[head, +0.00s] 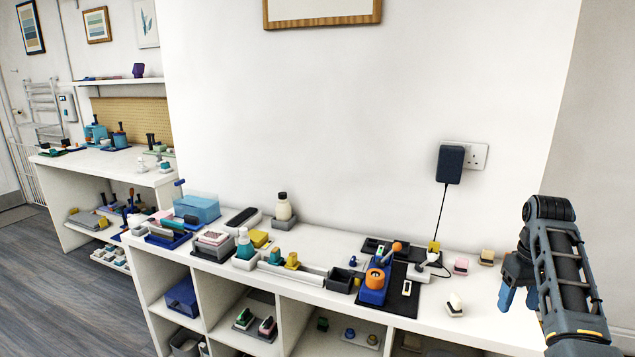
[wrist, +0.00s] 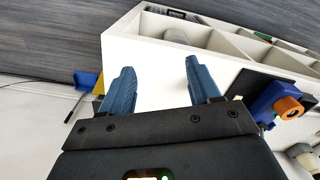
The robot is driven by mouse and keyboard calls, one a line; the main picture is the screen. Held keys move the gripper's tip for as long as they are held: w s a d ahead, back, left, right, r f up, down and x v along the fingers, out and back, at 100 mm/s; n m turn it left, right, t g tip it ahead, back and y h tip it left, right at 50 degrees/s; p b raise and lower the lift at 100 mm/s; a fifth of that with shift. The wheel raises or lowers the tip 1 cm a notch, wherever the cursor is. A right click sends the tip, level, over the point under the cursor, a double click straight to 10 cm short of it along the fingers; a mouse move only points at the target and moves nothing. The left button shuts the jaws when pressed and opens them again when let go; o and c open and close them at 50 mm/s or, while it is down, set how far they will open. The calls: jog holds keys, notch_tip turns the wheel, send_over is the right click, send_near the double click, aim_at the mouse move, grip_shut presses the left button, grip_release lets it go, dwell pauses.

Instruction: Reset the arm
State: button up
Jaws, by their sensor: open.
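My gripper (head: 518,298) is at the right side of the head view, folded close to my dark arm above the right end of the white shelf unit. Its two blue fingers (wrist: 157,90) are spread apart in the wrist view. Nothing shows between them but the white surface of the unit beyond. The fingers touch nothing that I can see.
The white shelf unit's top (head: 480,307) carries several small items. A blue holder with an orange ring (head: 375,280) stands left of my gripper and also shows in the wrist view (wrist: 287,106). A black charger (head: 450,164) hangs in the wall socket, its cable running down.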

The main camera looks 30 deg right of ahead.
jog(key=a+f+n+t+h, duration=0.1)
jog(key=a+f+t+h, duration=0.1)
jog(key=a+f, duration=1.15)
jog(key=s+a+f+n+t+h, duration=0.1)
jog(key=s+a+f+t, duration=0.1)
jog(key=s+a, duration=0.35)
jog(key=s+a+f+n+t, duration=0.1)
jog(key=s+a+f+t, duration=0.15)
jog(key=a, duration=0.55)
jog(key=s+a+r+n+t, duration=0.1)
jog(key=s+a+r+t, duration=0.4)
jog(key=s+a, duration=0.55)
jog(key=s+a+r+t+y, duration=0.1)
jog(key=s+a+r, duration=0.1)
jog(key=r, duration=0.4)
jog(key=s+a+r+n+t+y, duration=0.1)
jog(key=s+a+r, duration=0.1)
jog(key=s+r, duration=0.3)
jog(key=s+a+r+t, duration=0.1)
jog(key=s+r, duration=0.2)
jog(key=r, duration=0.4)
jog(key=shift+s+a+y, duration=0.15)
jog(key=shift+a+y, duration=0.25)
jog(key=shift+r, duration=0.1)
